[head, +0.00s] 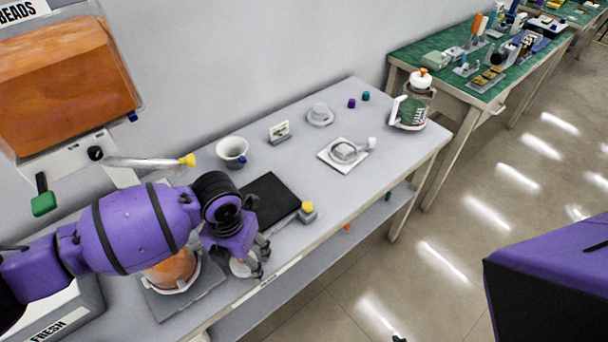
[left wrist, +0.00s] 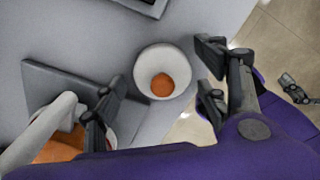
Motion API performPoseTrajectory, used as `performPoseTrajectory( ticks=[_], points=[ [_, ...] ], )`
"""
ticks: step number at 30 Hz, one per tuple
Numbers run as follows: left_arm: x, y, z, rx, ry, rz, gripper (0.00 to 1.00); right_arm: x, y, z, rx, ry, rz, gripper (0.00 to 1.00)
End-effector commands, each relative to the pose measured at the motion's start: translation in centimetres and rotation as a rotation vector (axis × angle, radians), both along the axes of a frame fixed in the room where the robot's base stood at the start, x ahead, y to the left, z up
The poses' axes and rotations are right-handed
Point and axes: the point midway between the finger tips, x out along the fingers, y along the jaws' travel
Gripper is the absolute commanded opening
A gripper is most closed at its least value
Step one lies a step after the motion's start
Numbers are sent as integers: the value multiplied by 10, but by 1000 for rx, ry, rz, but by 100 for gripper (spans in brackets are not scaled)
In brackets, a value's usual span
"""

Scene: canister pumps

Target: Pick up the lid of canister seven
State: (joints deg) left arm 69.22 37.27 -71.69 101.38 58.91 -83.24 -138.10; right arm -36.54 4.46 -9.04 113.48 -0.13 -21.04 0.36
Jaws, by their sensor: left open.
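A round white lid (left wrist: 144,62) with an orange knob (left wrist: 162,85) lies on the grey table near its front edge. In the head view the lid (head: 240,268) is partly hidden by my left gripper (head: 262,256). The left gripper (left wrist: 158,90) is open above the lid, with one finger on each side and nothing held. An open canister with orange contents (head: 172,270) stands to the left on a grey plate; its white handle (left wrist: 45,135) shows beside the left finger. No number seven is readable. Dark fingers of my right gripper (left wrist: 297,88) show over the floor, their opening unclear.
A black mat (head: 268,197), a yellow-topped block (head: 307,210), a white bowl (head: 232,151) and a white square scale (head: 343,153) share the table. A canister with a white lid and orange knob (head: 412,103) stands at the far end. An orange-filled dispenser (head: 65,85) hangs on the wall.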

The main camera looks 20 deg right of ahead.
Motion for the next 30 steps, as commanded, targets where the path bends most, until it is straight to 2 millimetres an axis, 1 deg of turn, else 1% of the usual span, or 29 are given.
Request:
performPoseTrajectory(
  ticks=[1, 4, 12, 23, 26, 30],
  points=[
    [2, 0, 4, -1, -5, 0, 67, 5, 0, 3, -1, -11, 1, 100],
    [2, 0, 5, -1, -7, 0, 67, 6, 0, 4, 1, -13, 1, 100],
    [2, 0, 5, -1, -7, 0, 31, 6, 3, 4, 5, -11, 5, 100],
    [2, 0, 7, -1, -7, 0, 31, 6, 3, 4, 4, -9, 10, 100],
    [3, 0, 14, -1, -9, 0, 31, 9, 3, 8, 5, -15, 11, 100],
    [4, -1, 34, -1, -14, 0, 31, 17, 6, 19, 9, -30, 13, 100]
  ],
)
